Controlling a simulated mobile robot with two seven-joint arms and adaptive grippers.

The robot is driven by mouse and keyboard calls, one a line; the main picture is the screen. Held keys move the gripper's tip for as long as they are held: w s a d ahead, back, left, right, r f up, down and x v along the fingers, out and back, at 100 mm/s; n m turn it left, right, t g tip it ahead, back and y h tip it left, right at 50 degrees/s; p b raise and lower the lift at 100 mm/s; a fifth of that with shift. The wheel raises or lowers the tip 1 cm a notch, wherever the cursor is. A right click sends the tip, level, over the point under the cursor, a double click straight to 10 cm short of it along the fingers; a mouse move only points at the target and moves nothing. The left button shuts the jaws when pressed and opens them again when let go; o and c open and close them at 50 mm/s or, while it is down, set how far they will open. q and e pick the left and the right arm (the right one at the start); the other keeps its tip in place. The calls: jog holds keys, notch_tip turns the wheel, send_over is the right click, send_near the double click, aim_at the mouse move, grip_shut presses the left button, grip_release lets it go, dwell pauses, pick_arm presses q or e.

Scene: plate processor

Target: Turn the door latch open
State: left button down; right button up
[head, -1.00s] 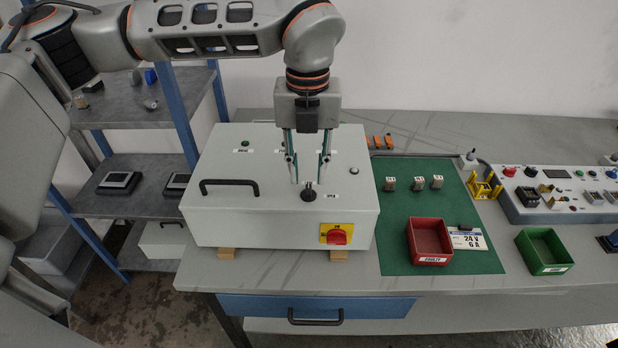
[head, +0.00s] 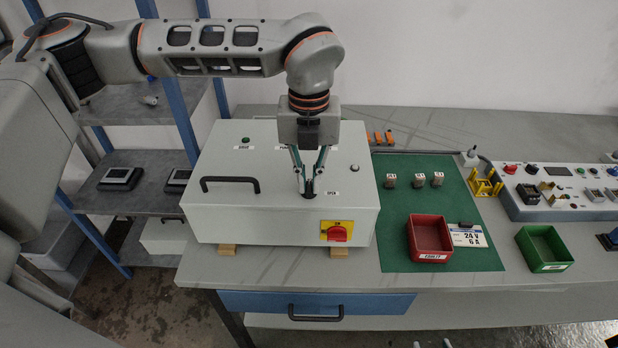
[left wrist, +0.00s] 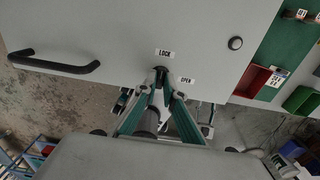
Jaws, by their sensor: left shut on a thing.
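The door latch (head: 308,195) is a small dark knob on the top face of the light grey cabinet (head: 228,220), near its front edge. My left gripper (head: 309,186) points down with its green-edged fingers closed in on the latch. In the left wrist view, the fingertips (left wrist: 160,86) meet at the latch, which they mostly hide. A LOCK label (left wrist: 164,53) lies above the latch there and an OPEN label (left wrist: 187,81) to its right. The latch's exact angle is hard to tell. My right gripper is not in view.
A black handle (head: 230,184) is left of the latch. A red switch (head: 337,234) on a yellow plate is on the cabinet's front. Right of the cabinet, a green mat (head: 399,257) carries a red bin (head: 430,236) and several small parts. A shelf stands left.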

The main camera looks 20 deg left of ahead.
pick_arm(q)
jog(key=shift+m, duration=0.5)
jog(key=shift+m+b, duration=0.45)
jog(key=shift+m, duration=0.55)
jog(key=m, duration=0.3)
jog(key=shift+m, duration=0.3)
jog(key=m, duration=0.5)
jog(key=shift+m, duration=0.3)
jog(key=m+p, duration=0.1)
jog(key=m, duration=0.4)
jog(key=shift+m, duration=0.4)
jog(key=c, duration=2.1)
grip_release()
jog(key=shift+c, duration=0.2)
